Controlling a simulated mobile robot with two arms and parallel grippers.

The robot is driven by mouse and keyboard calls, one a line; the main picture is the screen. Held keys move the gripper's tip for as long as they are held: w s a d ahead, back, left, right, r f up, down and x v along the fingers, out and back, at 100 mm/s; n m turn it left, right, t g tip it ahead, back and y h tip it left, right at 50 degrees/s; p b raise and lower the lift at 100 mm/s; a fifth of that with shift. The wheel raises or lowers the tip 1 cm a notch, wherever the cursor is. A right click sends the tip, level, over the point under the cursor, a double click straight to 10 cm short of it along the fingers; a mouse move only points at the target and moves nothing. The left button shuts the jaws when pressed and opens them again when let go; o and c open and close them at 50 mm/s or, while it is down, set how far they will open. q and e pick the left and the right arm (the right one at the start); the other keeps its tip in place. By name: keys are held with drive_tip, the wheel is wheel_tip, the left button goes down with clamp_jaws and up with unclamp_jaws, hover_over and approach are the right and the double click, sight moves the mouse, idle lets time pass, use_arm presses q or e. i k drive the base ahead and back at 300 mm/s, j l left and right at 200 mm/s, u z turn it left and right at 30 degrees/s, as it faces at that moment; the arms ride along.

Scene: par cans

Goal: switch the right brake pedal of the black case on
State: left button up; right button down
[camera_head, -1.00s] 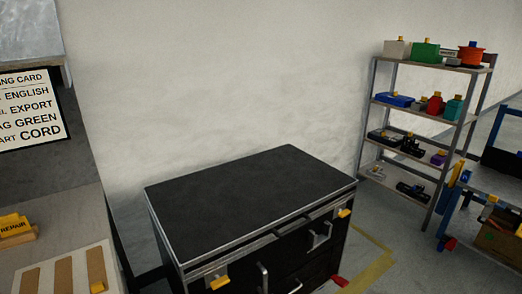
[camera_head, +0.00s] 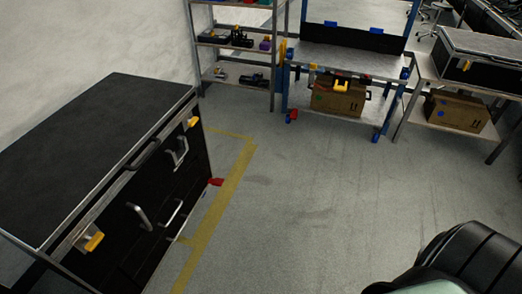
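The black case (camera_head: 95,140) stands at the left, with a flat dark top and a front face that has metal handles. A red pedal (camera_head: 216,182) sticks out low at the right end of its front. The pedal is small in the view, so I cannot tell whether it is on or off. No second pedal shows; the lower left of the case is cut off by the frame. Yellow-tabbed latches sit under the top edge, one at the near left (camera_head: 93,242) and one at the right (camera_head: 193,122). Neither of my grippers is in view.
Yellow tape (camera_head: 228,190) marks the floor beside the case. The grey floor (camera_head: 310,190) ahead is clear. A shelf rack (camera_head: 238,82), a blue-framed bench (camera_head: 350,62) and a table (camera_head: 450,75) stand at the back. A black ribbed shape, unclear what, fills the lower right corner.

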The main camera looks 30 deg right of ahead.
sight(216, 182)
drive_tip(key=z, duration=0.55)
drive_tip(key=i+l+u, duration=0.1)
drive_tip(key=u, duration=0.5)
drive_tip(key=i+l+u, duration=0.15)
drive_tip(key=l, duration=0.25)
drive_tip(key=i+l+u, duration=0.2)
drive_tip(key=l, duration=0.2)
drive_tip(key=l+u, duration=0.15)
drive_tip(key=l, duration=0.25)
drive_tip(key=i+l+u, duration=0.2)
drive_tip(key=l, duration=0.25)
drive_tip(key=i+l, duration=0.1)
drive_tip(key=l, duration=0.65)
drive_tip(key=i+l, duration=0.15)
drive_tip(key=l, duration=0.55)
drive_tip(key=i+l+u, duration=0.1)
drive_tip(key=l, duration=0.65)
drive_tip(key=i+l, duration=0.1)
drive_tip(key=l, duration=1.4)
drive_tip(key=i+u, duration=0.05)
drive_tip(key=i, duration=0.05)
